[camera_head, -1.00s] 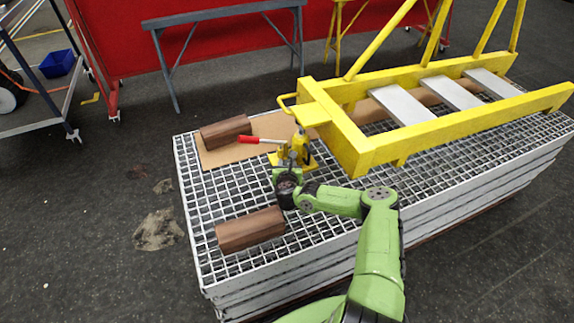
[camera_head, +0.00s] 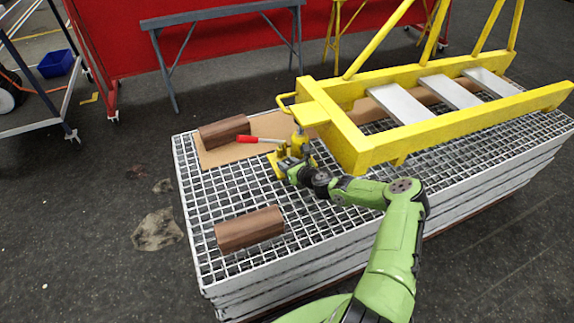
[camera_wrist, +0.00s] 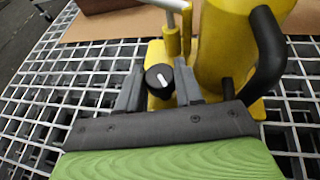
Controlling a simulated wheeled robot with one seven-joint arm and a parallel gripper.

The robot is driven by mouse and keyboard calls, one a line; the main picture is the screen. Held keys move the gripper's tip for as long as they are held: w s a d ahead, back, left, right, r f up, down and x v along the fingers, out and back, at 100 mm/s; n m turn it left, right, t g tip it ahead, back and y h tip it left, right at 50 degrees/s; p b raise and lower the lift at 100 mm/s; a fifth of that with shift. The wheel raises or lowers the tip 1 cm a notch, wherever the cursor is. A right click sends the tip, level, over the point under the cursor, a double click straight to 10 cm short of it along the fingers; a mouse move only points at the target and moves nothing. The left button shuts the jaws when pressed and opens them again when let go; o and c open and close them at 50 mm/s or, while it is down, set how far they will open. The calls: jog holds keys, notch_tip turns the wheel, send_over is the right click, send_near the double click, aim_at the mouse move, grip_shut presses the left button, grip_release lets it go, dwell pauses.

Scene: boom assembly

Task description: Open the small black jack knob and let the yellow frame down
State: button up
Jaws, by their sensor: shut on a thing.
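The yellow jack (camera_head: 300,146) stands on the grating under the near left end of the yellow frame (camera_head: 358,135). Its red-handled lever (camera_head: 260,139) points left. The small black knob (camera_wrist: 159,79) with a white mark shows in the wrist view at the jack's base. My gripper (camera_wrist: 159,92) is shut on the knob, with one grey finger on each side of it. In the head view my gripper (camera_head: 290,165) is at the jack's near side, and the knob is hidden there. The frame is raised above the grating at this end.
A brown block (camera_head: 249,229) lies on the grating (camera_head: 205,262) at the near left. Another brown block (camera_head: 224,131) lies on a tan board (camera_head: 215,158) behind the jack. A black bent handle (camera_wrist: 266,55) on the jack is close to the right finger.

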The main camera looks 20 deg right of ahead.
jog(key=shift+n+y, duration=0.4)
jog(key=shift+y, duration=0.1)
jog(key=o, duration=1)
jog(key=p+v, duration=0.4)
jog(key=v, duration=1.1)
jog(key=shift+s+r+p, duration=0.25)
jog(key=shift+r+p, duration=0.15)
jog(key=shift+o, duration=0.2)
jog(key=shift+d, duration=0.1)
